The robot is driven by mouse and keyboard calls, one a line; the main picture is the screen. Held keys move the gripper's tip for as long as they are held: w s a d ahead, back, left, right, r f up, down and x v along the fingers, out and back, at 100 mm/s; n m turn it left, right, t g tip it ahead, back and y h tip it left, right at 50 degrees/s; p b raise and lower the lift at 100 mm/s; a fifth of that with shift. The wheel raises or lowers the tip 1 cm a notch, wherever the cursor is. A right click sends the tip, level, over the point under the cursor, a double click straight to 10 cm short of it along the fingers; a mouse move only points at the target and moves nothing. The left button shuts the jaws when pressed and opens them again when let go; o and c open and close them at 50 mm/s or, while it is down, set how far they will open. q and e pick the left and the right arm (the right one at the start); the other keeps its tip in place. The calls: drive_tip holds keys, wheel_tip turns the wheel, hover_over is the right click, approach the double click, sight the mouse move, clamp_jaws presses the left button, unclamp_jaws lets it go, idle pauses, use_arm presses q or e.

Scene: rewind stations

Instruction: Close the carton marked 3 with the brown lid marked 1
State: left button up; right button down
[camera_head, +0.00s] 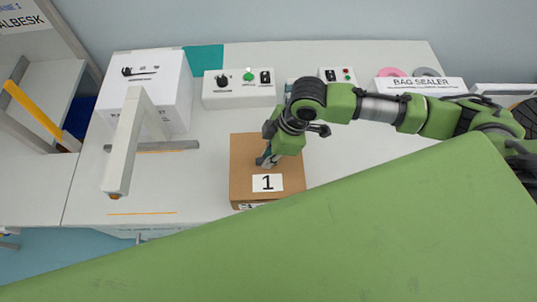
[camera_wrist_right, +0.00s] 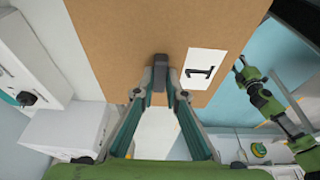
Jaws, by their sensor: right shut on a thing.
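The brown lid (camera_head: 242,172) has a white label marked 1 and a dark grey handle (camera_wrist_right: 160,72) on top. My right gripper (camera_head: 265,160) is shut on this handle, with the lid (camera_wrist_right: 120,40) flat beneath its fingers in the right wrist view. Directly under the lid in the head view is a brown carton (camera_head: 236,205). Only a strip of its front shows, with a partly hidden white label whose number is hard to read. I cannot tell whether the lid rests on the carton or hovers just above it. My left gripper (camera_wrist_right: 243,73) shows small in the right wrist view, its fingers unclear.
A white box machine (camera_head: 155,80) and a light grey bar frame (camera_head: 128,145) stand left of the carton. Control boxes (camera_head: 238,97) line the back, with a bag sealer (camera_head: 420,85) at right. The white table is clear just right of the carton.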

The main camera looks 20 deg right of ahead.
drive_tip(key=shift+f+b, duration=0.35)
drive_tip(key=shift+f, duration=0.5)
drive_tip(key=c, duration=2)
unclamp_jaws()
drive_tip(key=v, duration=1.2)
